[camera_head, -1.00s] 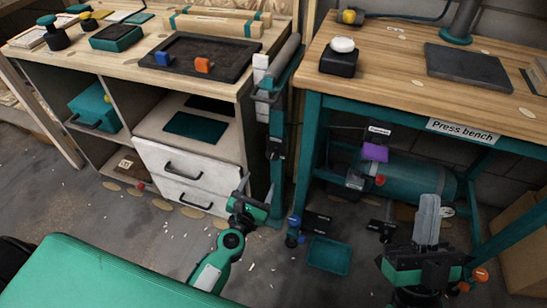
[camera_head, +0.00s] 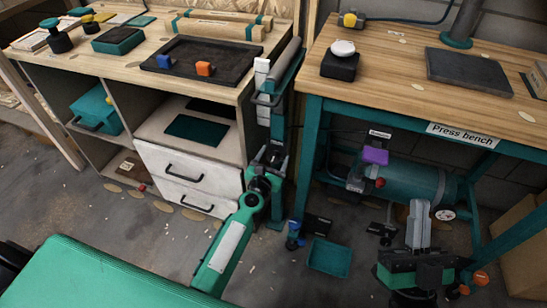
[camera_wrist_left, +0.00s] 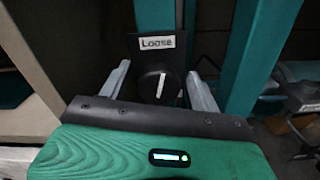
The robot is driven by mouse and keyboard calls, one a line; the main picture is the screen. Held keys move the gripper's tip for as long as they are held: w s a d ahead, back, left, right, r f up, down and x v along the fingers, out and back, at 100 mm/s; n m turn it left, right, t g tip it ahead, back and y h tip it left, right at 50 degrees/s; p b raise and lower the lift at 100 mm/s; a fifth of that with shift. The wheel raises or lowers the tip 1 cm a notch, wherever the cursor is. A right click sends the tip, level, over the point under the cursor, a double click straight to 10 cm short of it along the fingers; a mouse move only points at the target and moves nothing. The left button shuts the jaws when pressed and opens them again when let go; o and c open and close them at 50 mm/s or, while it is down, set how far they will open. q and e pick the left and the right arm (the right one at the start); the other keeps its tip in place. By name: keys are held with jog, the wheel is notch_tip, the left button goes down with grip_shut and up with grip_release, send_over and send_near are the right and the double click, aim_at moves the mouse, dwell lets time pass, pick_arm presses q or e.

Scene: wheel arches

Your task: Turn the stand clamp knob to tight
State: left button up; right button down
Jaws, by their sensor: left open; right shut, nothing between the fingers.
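The stand clamp knob (camera_wrist_left: 158,88) is round and black with a white pointer line, and shows in the left wrist view. The line is almost upright, leaning slightly right, below a dark plate with a "Loose" label (camera_wrist_left: 157,43). No "tight" label shows. My left gripper (camera_wrist_left: 160,86) is open, with one finger on each side of the knob; I cannot tell whether they touch it. In the head view, my left gripper (camera_head: 272,155) is at the teal stand (camera_head: 280,115) and hides the knob. My right gripper (camera_head: 418,222) is shut and empty, in front of the press bench.
A workbench with white drawers (camera_head: 186,165) stands left of the stand. The press bench (camera_head: 400,75) stands right, with a teal tank (camera_head: 405,183) under it. A small teal tray (camera_head: 329,257) lies on the floor. A green padded surface (camera_head: 90,275) fills the lower left.

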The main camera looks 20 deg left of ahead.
pick_arm(q)
jog(key=c, duration=0.9)
